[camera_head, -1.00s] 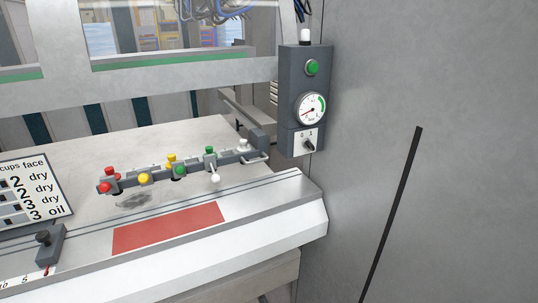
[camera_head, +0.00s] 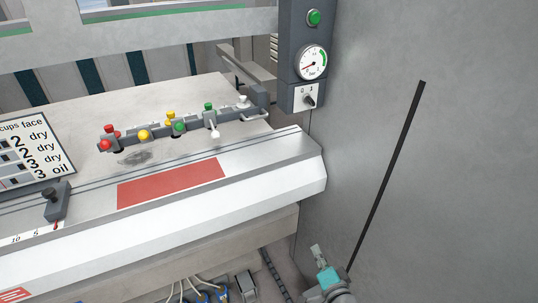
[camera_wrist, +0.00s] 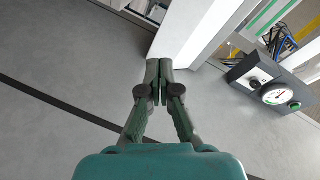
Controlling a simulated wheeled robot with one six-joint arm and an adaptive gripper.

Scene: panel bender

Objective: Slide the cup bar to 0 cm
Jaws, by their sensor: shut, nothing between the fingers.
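The dark cup bar (camera_head: 190,128) lies across the grey table, with red, yellow, green and white fittings along it. A dark block with a black knob (camera_head: 55,201) stands at the front left. Its red pointer (camera_head: 56,226) is over a scale (camera_head: 28,237) marked 10 and 5; the 0 mark is not readable. My gripper (camera_head: 317,248) is at the lower right, below the table front and apart from the bar. In the wrist view, my gripper (camera_wrist: 159,64) has its fingers together, holding nothing.
A grey control box (camera_head: 307,62) with a green button, gauge and switch stands behind the right table corner. A grey wall panel (camera_head: 460,150) with a black slot fills the right. A red plate (camera_head: 172,183) lies on the table front. Cables (camera_head: 195,288) show below.

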